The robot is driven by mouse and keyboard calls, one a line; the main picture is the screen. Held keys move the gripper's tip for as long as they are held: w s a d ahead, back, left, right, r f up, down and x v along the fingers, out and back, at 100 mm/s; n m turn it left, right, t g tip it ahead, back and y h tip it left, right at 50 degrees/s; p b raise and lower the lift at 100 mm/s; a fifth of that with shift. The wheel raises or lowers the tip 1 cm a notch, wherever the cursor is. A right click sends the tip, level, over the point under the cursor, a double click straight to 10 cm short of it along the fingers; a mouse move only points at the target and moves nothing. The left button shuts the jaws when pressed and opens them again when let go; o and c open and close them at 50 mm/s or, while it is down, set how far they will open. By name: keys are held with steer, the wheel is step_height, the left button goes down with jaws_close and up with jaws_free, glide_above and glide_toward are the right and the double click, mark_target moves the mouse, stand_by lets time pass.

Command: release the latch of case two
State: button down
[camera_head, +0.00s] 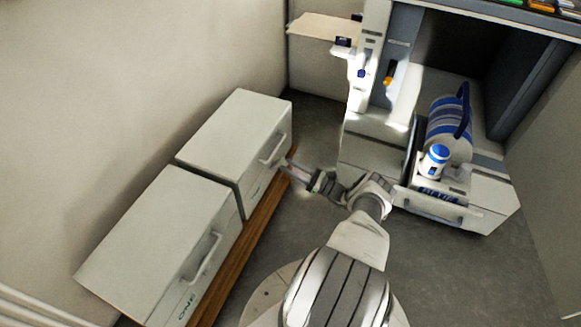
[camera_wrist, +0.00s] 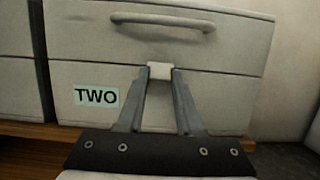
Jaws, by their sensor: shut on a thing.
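Case two (camera_head: 233,124) is a white box with a front handle, at the back of the wooden board in the head view. In the wrist view its front (camera_wrist: 215,100) fills the picture, with a TWO label (camera_wrist: 96,96) at lower left and a bar handle (camera_wrist: 163,20) at the top. A small white latch (camera_wrist: 160,71) sits at the seam between lid and body. My gripper (camera_wrist: 160,82) is shut on the latch, with a fingertip on each side. In the head view my gripper (camera_head: 289,166) reaches the case front; the latch is not clear there.
Case one (camera_head: 150,245) stands beside case two, nearer the front, with its own handle (camera_head: 203,258). Both rest on a wooden board (camera_head: 240,245). A white cabinet (camera_head: 375,155) with a blue-striped cylinder (camera_head: 441,128) and a small bottle (camera_head: 434,160) stands right. Grey floor (camera_head: 300,228) lies between.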

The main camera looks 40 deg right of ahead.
steer(key=c, duration=0.6)
jaws_free()
steer(key=shift+o, duration=0.2)
steer(key=shift+r, duration=0.2)
